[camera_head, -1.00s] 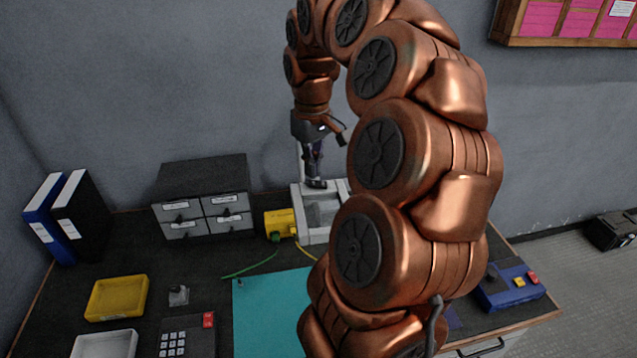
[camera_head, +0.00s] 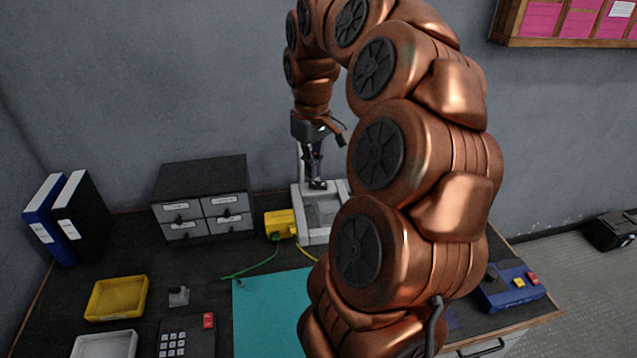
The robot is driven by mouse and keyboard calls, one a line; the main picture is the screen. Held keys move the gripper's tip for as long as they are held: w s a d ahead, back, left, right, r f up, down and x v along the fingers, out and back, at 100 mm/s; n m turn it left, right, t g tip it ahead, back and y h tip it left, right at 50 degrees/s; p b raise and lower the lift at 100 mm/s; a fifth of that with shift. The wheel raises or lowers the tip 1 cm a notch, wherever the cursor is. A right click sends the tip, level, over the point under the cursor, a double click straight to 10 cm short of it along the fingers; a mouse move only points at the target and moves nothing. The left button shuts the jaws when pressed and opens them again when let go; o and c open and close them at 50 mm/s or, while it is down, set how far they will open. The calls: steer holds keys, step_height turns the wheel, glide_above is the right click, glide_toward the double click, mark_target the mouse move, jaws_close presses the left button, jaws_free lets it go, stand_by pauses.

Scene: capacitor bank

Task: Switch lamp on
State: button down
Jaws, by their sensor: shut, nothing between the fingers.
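No lamp or lamp switch can be made out with certainty. My gripper (camera_head: 317,184) is shut and empty, pointing down at the back of the desk. Its fingertips are over or at the back part of a pale grey fixture (camera_head: 309,237) with a thin upright post; I cannot tell whether they touch it. My arm hides the right side of this fixture. A blue box (camera_head: 508,297) with a dark knob, a yellow button and a red button lies at the right end of the desk.
A yellow box (camera_head: 279,223) with green and yellow wires sits left of the fixture. A drawer unit (camera_head: 203,199), binders (camera_head: 82,218), a yellow tray (camera_head: 117,297) and a keypad box (camera_head: 187,338) stand farther left. A teal mat (camera_head: 268,315) lies clear in front.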

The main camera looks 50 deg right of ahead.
mark_target(313, 184)
steer(key=shift+f+b, duration=0.85)
steer(key=shift+f, duration=0.35)
stand_by(0.9)
steer(key=shift+r+p, duration=1.1)
steer(key=shift+r, duration=2.5)
steer(key=s+a+f+n, duration=0.1)
steer(key=s+a+f, duration=0.1)
steer(key=a, duration=0.7)
steer(key=s+a+f+n, duration=0.1)
steer(key=s+a+f, duration=0.1)
steer(key=a, duration=0.7)
steer(key=s+a+f+g, duration=0.1)
steer(key=s+a+f, duration=0.8)
steer(key=s, duration=0.4)
steer(key=shift+a+m+g, duration=0.3)
steer(key=shift+a+g, duration=0.05)
steer(key=shift+g, duration=0.05)
